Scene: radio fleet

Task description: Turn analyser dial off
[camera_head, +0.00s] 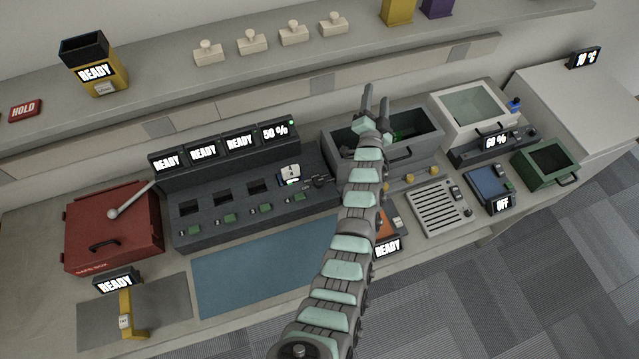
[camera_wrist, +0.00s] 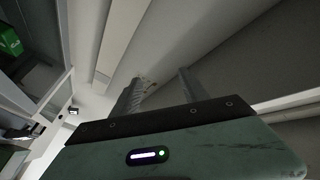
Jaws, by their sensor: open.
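My gripper (camera_head: 376,102) is open and empty, its two fingers apart and pointing up toward the wall behind the grey bin. In the wrist view, the fingers (camera_wrist: 162,84) face bare grey surfaces with nothing between them. No label I can read names the analyser or its dial. A blue unit (camera_head: 488,187) at the right has a screen reading OFF. A dark unit (camera_head: 490,148) behind it reads 60 % and has small knobs. An orange unit (camera_head: 387,226) with a READY screen is partly hidden by my arm. My gripper is apart from all of them.
A grey bin (camera_head: 426,150) stands beneath my gripper, under the shelf (camera_head: 150,108). A dark charging rack (camera_head: 225,185), a red box (camera_head: 88,225) and a blue mat (camera_head: 262,277) lie left. A vented panel (camera_head: 436,210) and green bin (camera_head: 549,152) lie right.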

